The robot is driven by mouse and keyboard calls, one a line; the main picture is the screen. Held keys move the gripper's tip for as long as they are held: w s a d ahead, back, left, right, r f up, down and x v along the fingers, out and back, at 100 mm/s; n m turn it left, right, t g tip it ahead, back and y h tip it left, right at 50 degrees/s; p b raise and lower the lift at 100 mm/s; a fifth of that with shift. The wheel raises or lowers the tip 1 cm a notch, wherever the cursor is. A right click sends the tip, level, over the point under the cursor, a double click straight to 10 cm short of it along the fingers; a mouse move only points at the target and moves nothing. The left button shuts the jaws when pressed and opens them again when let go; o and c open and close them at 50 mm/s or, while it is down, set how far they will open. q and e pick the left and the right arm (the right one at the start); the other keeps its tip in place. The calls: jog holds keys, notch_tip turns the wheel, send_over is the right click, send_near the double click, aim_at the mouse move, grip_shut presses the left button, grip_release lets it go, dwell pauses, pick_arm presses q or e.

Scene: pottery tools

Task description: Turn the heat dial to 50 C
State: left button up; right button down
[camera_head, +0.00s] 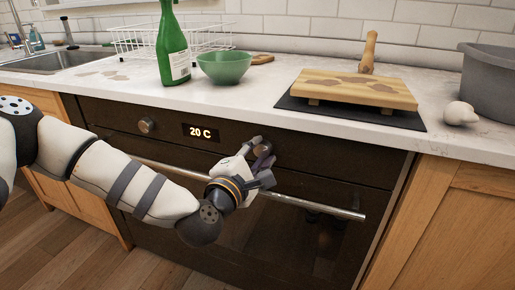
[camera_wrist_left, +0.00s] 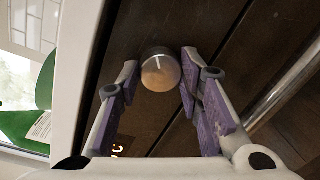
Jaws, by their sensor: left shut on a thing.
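The oven front carries two round knobs with a lit display (camera_head: 200,133) between them, reading 20 C. The right knob (camera_head: 264,149) is the dial at my left gripper. In the left wrist view this dial (camera_wrist_left: 161,72) shows a metal rim and a light mark on its face. My left gripper (camera_head: 261,151) has its purple-padded fingers on either side of the dial, shut on it. The other knob (camera_head: 146,125) stands left of the display, untouched. My right gripper is not in view.
The oven door handle (camera_head: 325,208) runs just below the gripper. On the counter above are a green bottle (camera_head: 173,55), a green bowl (camera_head: 224,68), a wooden board (camera_head: 355,88) on a dark hob, and a grey tub (camera_head: 490,85).

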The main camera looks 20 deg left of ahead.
pick_arm(q)
jog(key=shift+r+m+p, duration=0.1)
jog(key=shift+m+p, duration=0.2)
jog(key=shift+m, duration=0.3)
jog(key=o, duration=1.2)
jog(key=shift+c, duration=0.2)
jog(key=s, duration=1.2)
jog(key=shift+a+r, duration=0.3)
jog(key=shift+a, duration=0.15)
